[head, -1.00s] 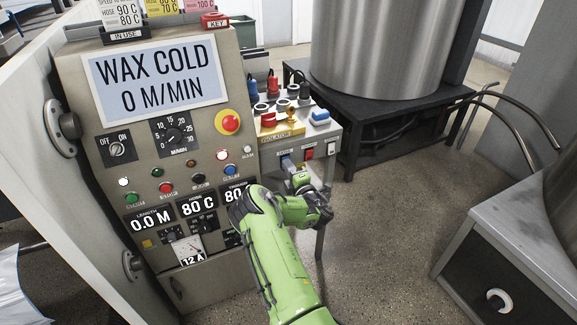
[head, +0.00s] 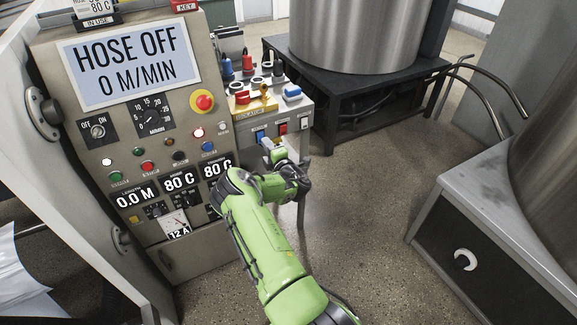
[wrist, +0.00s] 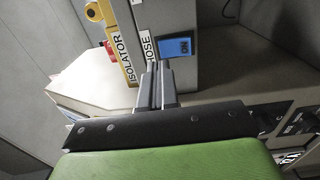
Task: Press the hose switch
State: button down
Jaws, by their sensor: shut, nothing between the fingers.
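The hose switch is a blue rocker (wrist: 177,47) beside a HOSE label in the wrist view. In the head view, a blue switch (head: 259,135) sits at the left of the row on the front of the grey side box. My gripper (head: 268,145) is just below it, with its fingers together and empty. In the wrist view, my gripper's fingertips (wrist: 161,66) are just below and left of the blue switch. I cannot tell whether they touch it. The panel display (head: 132,66) reads HOSE OFF and 0 M/MIN.
A red switch (head: 282,129) and a white switch (head: 304,124) sit right of the blue one. A red emergency button (head: 203,101) is on the control panel. Open floor lies to the right.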

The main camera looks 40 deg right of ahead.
jog(key=p+v, duration=0.1)
jog(key=v, duration=0.9)
jog(key=shift+r+p, duration=0.4)
jog(key=shift+r, duration=0.15)
jog(key=shift+s+d, duration=0.1)
